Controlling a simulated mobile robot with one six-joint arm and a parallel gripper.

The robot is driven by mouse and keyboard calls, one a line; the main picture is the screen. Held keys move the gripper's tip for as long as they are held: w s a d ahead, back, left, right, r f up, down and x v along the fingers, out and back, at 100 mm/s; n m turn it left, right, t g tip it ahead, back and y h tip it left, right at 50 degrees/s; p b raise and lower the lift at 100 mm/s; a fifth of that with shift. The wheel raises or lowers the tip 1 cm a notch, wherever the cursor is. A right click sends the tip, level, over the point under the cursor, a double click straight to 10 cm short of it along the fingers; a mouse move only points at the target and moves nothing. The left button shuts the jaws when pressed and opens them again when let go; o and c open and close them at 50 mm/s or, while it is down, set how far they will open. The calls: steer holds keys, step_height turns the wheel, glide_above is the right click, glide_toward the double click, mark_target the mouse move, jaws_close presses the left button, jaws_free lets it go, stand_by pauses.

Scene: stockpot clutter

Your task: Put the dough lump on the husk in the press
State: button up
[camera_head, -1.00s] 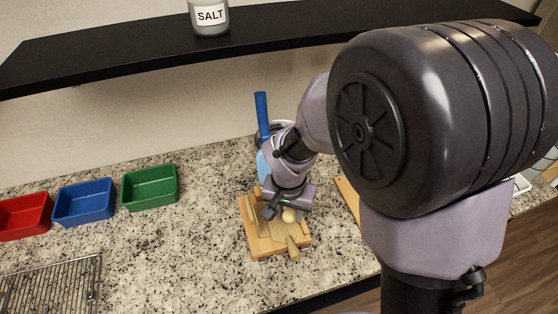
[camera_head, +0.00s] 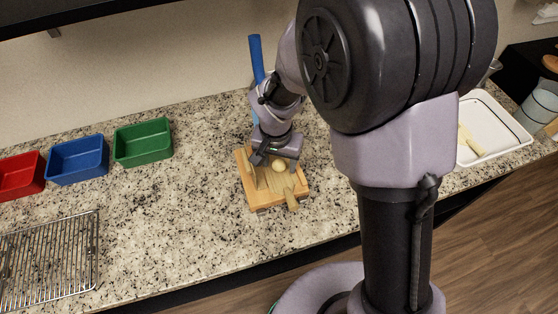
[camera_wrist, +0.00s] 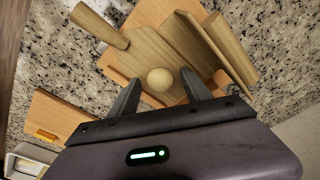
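The dough lump (camera_head: 279,166) is a pale round ball on the tan wooden press. In the wrist view the dough lump (camera_wrist: 160,79) rests on the press's flat tan surface; I cannot tell a separate husk from this surface. The press (camera_wrist: 143,45) has a handle at upper left and tilted wooden panels at right, and stands open on an orange-brown board (camera_head: 262,204). My gripper (camera_wrist: 160,78) is open, its two fingers on either side of the dough lump with a gap at each side. In the head view my gripper (camera_head: 260,160) hangs low over the press.
Red (camera_head: 20,178), blue (camera_head: 78,161) and green (camera_head: 143,144) bins and a wire rack (camera_head: 50,265) are at left. A blue handle (camera_head: 257,60) rises behind the press. A white tray (camera_head: 490,130) is at right. Counter between bins and press is clear.

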mark_target(277, 171)
step_height(277, 171, up, 11)
steer(key=s+p, duration=0.1)
steer(key=p, duration=0.4)
steer(key=s+d+r+t+y, duration=0.1)
steer(key=s+d+r+t, duration=0.1)
steer(key=s+d+r, duration=0.2)
steer(key=s+d+r+t+y, duration=0.1)
steer(key=s+d+r, duration=0.3)
steer(key=s+r, duration=0.7)
steer(key=shift+s+d+r+m+t, duration=0.25)
steer(key=shift+s+m+t, duration=0.15)
steer(key=shift+s+t, duration=0.25)
step_height(277, 171, down, 2)
steer(key=b, duration=0.2)
steer(key=shift+w+f+b, duration=0.1)
steer(key=shift+f+b, duration=0.1)
steer(key=shift+b, duration=0.1)
